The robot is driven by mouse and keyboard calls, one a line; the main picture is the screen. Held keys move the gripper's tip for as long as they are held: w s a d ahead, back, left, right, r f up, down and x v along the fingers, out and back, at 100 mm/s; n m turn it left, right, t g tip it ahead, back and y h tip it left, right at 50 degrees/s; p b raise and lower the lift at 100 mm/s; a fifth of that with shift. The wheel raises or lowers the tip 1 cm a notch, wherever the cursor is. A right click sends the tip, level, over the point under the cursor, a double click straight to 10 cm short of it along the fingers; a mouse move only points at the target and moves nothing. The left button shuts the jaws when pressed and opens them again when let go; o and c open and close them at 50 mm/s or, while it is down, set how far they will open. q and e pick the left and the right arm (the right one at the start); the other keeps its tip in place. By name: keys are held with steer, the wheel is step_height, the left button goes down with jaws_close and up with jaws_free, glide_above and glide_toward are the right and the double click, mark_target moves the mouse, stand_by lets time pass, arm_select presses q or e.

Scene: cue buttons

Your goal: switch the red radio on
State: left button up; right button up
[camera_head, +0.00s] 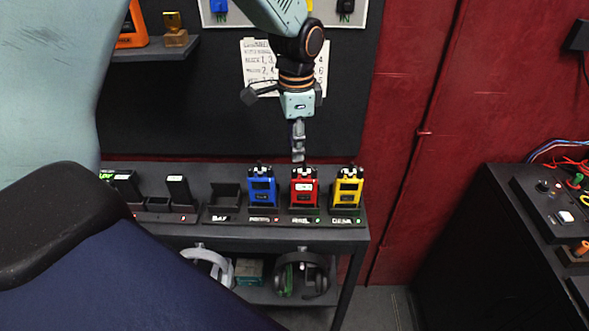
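The red radio (304,188) stands upright in a dock on the dark shelf, between the blue radio (262,188) and the yellow radio (347,187). A small dark knob or aerial stub shows on its top. My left gripper (298,158) points straight down just above the red radio, with its fingers together and nothing seen between them. The tips are close to the radio's top, slightly left of its middle; I cannot tell whether they touch. The radio's switch is too small to make out. My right gripper is not in view.
An empty dock (224,198) sits left of the blue radio, with dark chargers (180,190) further left. A paper notice (258,62) is on the back panel. A black console (555,205) stands at right.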

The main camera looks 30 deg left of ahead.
mark_target(295, 170)
arm_select(q)
steer(key=f, duration=0.7)
steer(key=shift+w+a+f, duration=0.1)
steer(key=shift+w+a, duration=0.05)
steer(key=shift+w, duration=0.1)
steer(key=shift+a+f, duration=0.15)
steer(key=c, duration=0.6)
jaws_close()
